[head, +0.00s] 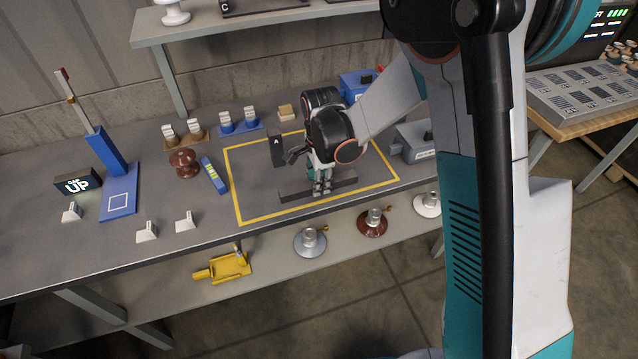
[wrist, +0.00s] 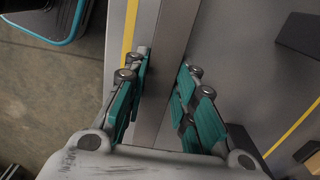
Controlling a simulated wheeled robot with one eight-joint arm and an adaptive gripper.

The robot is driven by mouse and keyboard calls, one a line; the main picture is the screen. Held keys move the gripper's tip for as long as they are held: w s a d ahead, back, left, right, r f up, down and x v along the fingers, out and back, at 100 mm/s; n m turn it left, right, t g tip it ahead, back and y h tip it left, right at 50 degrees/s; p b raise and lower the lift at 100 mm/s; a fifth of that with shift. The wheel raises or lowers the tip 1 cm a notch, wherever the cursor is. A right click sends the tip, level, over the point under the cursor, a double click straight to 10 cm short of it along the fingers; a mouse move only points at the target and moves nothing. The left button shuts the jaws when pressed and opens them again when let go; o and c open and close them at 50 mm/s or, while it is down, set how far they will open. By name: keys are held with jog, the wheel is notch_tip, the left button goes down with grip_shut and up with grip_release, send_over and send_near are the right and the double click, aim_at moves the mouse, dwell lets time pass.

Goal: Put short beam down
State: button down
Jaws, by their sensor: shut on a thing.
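The short beam is a dark grey bar (head: 294,192) inside the yellow taped rectangle, near its front edge in the head view. My gripper (head: 322,187) points down and is shut around the middle of the beam. In the wrist view the beam (wrist: 174,45) runs up between the teal finger pads of my gripper (wrist: 163,100). The beam looks level, at or just above the table top; I cannot tell whether it touches. The fingers hide its middle.
A dark upright block marked A (head: 277,151) stands left of my gripper, inside the yellow outline (head: 236,196). A blue striped block (head: 213,175) and a brown insulator (head: 183,163) sit left of the outline. A grey box (head: 412,142) stands right. The outline's front left is clear.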

jog(key=shift+f, duration=0.15)
jog(key=c, duration=1.3)
grip_release()
notch_tip(320, 180, up, 12)
jog(key=p, duration=0.4)
jog(key=shift+d+r, duration=0.1)
jog(key=shift+r, duration=0.1)
